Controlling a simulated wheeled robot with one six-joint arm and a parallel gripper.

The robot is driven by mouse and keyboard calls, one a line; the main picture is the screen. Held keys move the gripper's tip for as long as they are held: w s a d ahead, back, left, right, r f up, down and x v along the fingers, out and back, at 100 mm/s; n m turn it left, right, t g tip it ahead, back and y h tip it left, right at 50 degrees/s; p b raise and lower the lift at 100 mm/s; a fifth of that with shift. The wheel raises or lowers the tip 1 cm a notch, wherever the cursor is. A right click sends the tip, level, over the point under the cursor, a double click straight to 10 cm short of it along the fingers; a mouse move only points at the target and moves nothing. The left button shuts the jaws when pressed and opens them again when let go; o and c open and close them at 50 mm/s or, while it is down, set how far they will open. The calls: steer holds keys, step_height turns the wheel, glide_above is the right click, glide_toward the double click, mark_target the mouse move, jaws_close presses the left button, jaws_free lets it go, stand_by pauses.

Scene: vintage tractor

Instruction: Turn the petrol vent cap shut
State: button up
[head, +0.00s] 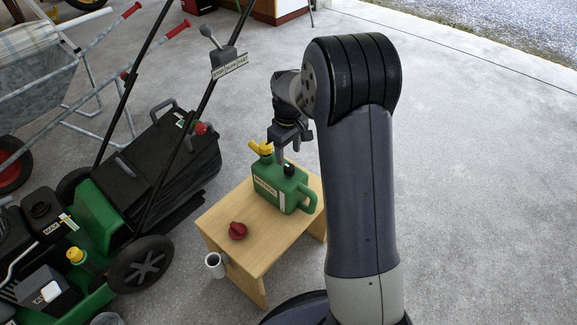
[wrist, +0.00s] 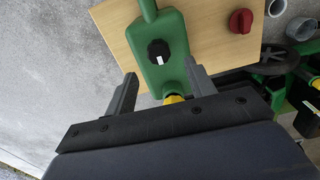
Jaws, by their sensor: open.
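A green petrol can (head: 268,188) with a label and a yellow spout (head: 260,148) stands upright on a small wooden table. Its black vent cap (head: 289,170) is on top; in the wrist view the cap (wrist: 159,50) shows a white mark pointing towards my gripper's side of the picture. My gripper (head: 288,146) is above the can, near the spout. In the wrist view its two fingers (wrist: 160,76) are spread either side of the can's top, with the cap ahead between and beyond their tips. Nothing is held.
A red cap (head: 238,230) lies on the wooden table (head: 258,248), left of the can. A green and black mower (head: 140,190) stands to the left. Concrete floor on the right is clear.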

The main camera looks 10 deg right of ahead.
mark_target(289, 166)
step_height(289, 166, down, 6)
steer(key=shift+d+b, duration=0.1)
steer(key=shift+b, duration=0.55)
steer(key=shift+c, duration=0.2)
steer(key=c, duration=0.9)
